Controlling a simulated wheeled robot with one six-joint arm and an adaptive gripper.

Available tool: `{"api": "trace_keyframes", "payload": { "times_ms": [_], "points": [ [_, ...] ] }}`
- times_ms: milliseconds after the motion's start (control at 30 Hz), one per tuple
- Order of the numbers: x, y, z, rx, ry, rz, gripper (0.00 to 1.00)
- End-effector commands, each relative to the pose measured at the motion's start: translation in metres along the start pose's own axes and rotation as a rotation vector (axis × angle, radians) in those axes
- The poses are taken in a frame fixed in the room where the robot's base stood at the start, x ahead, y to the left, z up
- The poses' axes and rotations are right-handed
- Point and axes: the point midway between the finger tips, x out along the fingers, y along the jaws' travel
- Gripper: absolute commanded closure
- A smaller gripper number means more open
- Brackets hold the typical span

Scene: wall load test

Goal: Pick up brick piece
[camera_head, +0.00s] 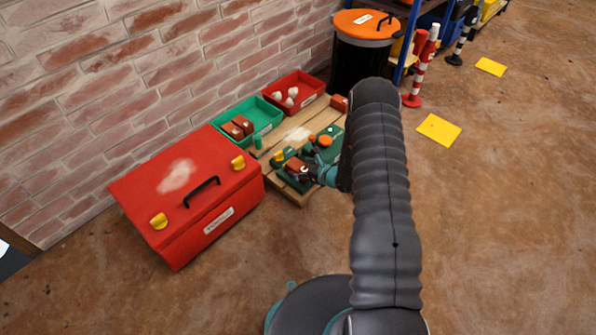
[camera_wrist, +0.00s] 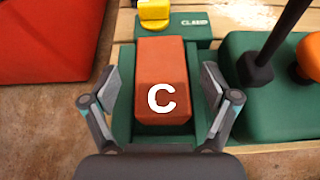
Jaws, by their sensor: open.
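The brick piece (camera_wrist: 162,72) is an orange-red block marked with a white "C". In the wrist view it sits in a green holder (camera_wrist: 122,118) at the centre. My gripper (camera_wrist: 163,88) is open, with one finger on each side of the brick and a gap on both sides. In the head view my gripper (camera_head: 312,172) is over the near end of the wooden pallet, and the brick (camera_head: 297,167) shows partly beside it. I cannot tell the exact height of the fingers relative to the brick.
A yellow knob (camera_wrist: 153,9) stands just behind the brick. A dark lever (camera_wrist: 275,45) and a green block with an orange knob (camera_wrist: 312,55) are at right. A red box (camera_head: 190,195) stands left of the pallet. Green (camera_head: 262,108) and red (camera_head: 312,88) bins line the wall.

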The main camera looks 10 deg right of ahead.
Motion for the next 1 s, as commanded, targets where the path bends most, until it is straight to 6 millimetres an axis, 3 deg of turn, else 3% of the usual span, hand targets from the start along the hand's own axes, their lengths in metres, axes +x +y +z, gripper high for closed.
{"api": "trace_keyframes", "payload": {
  "times_ms": [133,400,733,1000],
  "points": [
    [0.0132,-0.0005,-0.0001,0.000,0.000,-0.001,0.14],
    [0.0146,-0.0008,0.0001,0.001,0.000,-0.001,0.16],
    [0.0146,-0.0006,0.0002,0.000,0.000,-0.001,0.98],
    [0.0140,-0.0009,0.0026,-0.001,-0.002,-0.001,1.00]
  ]
}}
